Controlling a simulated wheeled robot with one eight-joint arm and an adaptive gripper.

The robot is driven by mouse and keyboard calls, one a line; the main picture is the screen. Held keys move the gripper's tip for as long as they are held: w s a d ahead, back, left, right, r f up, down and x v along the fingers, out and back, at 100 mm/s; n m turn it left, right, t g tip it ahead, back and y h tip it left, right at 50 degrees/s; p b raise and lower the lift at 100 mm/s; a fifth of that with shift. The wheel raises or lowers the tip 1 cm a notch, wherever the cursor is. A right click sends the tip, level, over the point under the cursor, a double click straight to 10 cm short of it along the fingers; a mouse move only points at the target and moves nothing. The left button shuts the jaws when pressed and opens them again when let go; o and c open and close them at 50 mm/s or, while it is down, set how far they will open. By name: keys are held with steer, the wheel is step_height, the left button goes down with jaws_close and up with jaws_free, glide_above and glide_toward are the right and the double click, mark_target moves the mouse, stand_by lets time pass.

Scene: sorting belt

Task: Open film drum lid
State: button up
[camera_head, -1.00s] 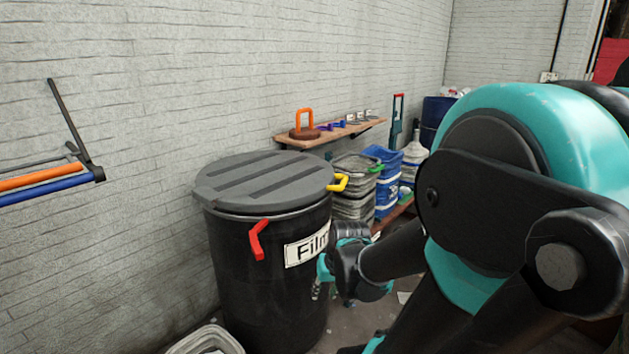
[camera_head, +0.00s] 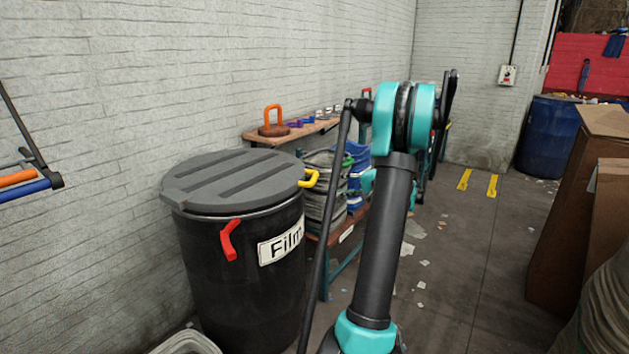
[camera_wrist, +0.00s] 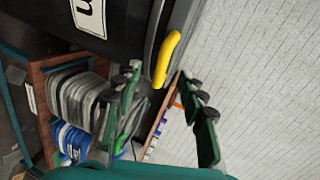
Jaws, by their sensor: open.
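The black film drum (camera_head: 245,285) stands by the wall with a white "Film" label. Its grey lid (camera_head: 240,178) is on top and looks closed. A yellow handle (camera_head: 309,178) sticks out at the lid's right edge, and a red handle (camera_head: 229,240) is on the front. In the wrist view, the yellow handle (camera_wrist: 167,58) lies just ahead of the green fingertips, between them in the picture. My gripper (camera_wrist: 160,78) is open and empty; I cannot tell whether it touches the handle. In the head view my arm mostly hides the gripper.
A wooden shelf (camera_head: 290,132) with an orange-handled item is behind the drum. A blue barrel (camera_head: 547,137) and cardboard boxes (camera_head: 600,190) are at the right. Floor between is open, with scraps.

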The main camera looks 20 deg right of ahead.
steer(key=t, duration=0.1)
glide_toward(314, 178)
steer(key=shift+m, duration=0.3)
steer(key=x, duration=0.3)
steer(key=d+x, duration=0.1)
steer(key=x, duration=0.3)
steer(key=w+f+x, duration=0.1)
steer(key=x, duration=0.3)
steer(key=shift+d, duration=0.25)
jaws_close()
